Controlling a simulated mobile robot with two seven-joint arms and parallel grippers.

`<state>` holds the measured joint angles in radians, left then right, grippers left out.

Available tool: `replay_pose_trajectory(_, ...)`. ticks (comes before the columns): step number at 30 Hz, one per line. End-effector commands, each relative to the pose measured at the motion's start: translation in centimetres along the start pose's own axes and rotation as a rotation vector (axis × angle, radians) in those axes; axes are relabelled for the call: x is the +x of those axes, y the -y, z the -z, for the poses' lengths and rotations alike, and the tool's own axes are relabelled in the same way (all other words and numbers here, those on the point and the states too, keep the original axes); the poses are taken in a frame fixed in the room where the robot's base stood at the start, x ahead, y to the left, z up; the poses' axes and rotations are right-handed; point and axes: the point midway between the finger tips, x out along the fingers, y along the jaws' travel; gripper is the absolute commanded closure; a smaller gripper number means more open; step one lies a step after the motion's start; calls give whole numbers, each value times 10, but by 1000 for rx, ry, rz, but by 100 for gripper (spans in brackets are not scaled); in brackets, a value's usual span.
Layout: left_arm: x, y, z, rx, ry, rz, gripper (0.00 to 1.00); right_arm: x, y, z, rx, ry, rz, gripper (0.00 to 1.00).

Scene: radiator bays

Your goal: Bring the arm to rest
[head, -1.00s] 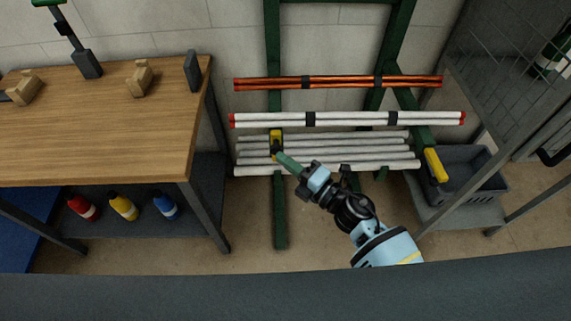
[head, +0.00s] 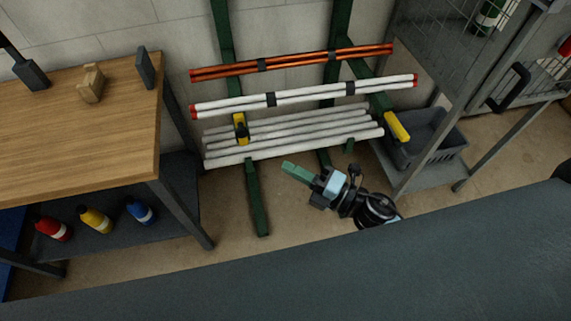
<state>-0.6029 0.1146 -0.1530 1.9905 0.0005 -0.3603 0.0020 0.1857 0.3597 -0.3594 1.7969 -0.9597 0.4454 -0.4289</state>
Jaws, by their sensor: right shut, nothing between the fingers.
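My right gripper (head: 290,167) has green fingers that are shut with nothing between them. It comes in from the lower right and hangs over the bare floor in front of the pipe rack. It is apart from the rack and its pipes. Part of my right arm is hidden behind the dark grey surface along the bottom of the view. My left gripper is not in view.
A green rack holds orange pipes (head: 290,62), white red-capped pipes (head: 310,95) and grey-white pipes (head: 290,137). A wooden workbench (head: 85,135) stands left, with bottles below. A grey crate (head: 430,138) sits on the right shelf beside a mesh cage.

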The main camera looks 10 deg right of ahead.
Motion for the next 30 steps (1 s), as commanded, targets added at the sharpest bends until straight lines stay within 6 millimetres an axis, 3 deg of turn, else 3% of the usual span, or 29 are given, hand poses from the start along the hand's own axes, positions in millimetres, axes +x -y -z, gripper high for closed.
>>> replay_pose_trajectory(11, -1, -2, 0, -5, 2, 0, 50, -1, 0, 0, 12, 8, 1, 100)
replay_pose_trajectory(16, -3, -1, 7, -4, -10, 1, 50, -20, 9, 2, 216, 133, 17, 100)
replay_pose_trajectory(23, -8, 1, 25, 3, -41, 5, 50, -96, 55, 16, 823, 523, 91, 100)
replay_pose_trajectory(30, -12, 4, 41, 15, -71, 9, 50, -196, 107, 76, 1422, 942, 193, 100)
